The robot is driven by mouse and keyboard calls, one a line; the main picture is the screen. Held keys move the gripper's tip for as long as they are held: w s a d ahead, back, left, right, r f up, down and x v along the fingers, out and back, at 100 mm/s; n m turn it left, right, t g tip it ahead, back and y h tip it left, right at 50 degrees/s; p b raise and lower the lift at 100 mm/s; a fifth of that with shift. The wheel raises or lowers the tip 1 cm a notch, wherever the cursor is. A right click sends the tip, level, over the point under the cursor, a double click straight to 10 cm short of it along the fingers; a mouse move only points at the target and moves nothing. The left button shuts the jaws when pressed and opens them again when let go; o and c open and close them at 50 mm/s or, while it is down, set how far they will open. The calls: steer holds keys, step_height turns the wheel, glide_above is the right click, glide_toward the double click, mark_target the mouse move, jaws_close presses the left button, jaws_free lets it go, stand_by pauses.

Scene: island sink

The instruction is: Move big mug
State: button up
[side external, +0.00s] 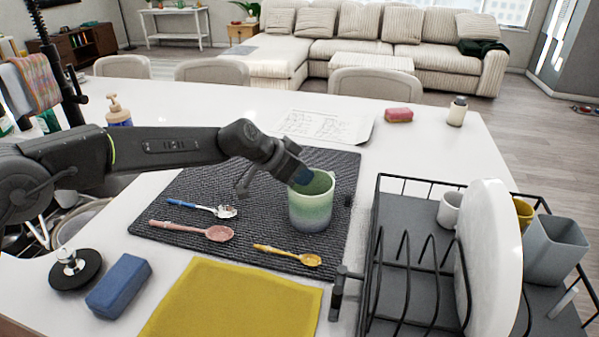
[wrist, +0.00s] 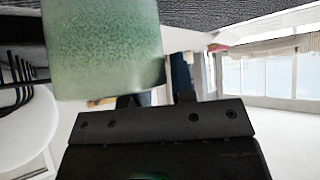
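The big mug (side external: 311,205) is pale green shading to grey-blue at the base. It stands upright on the dark ribbed mat (side external: 270,165). In the wrist view the mug (wrist: 105,45) fills the upper left, close to the camera, and hides part of my gripper (wrist: 158,92). One dark finger shows at the mug's right edge. I cannot tell whether the fingers are closed on the mug wall.
A blue spoon (side external: 202,208), a pink spoon (side external: 195,230) and a yellow spoon (side external: 290,255) lie left and in front of the mug. A black dish rack (side external: 420,245) with a white plate (side external: 487,255) stands at right. Papers (side external: 322,126) lie behind.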

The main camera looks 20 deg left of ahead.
jaws_close()
steer(key=shift+a, duration=0.1)
steer(key=shift+w+a+f, duration=0.1)
steer(key=shift+w+a, duration=1.25)
steer(key=shift+a, duration=1.2)
steer(key=shift+w+a+f, duration=0.1)
steer(key=shift+w+a, duration=1.3)
steer(key=shift+a, duration=1.15)
steer(key=shift+w+a+f, duration=0.1)
steer(key=shift+w+a, duration=1.25)
steer(key=shift+a, duration=1.2)
steer(key=shift+o, duration=1.9)
jaws_free()
steer(key=shift+d, duration=0.1)
steer(key=shift+r, duration=0.1)
steer(key=shift+r, duration=0.1)
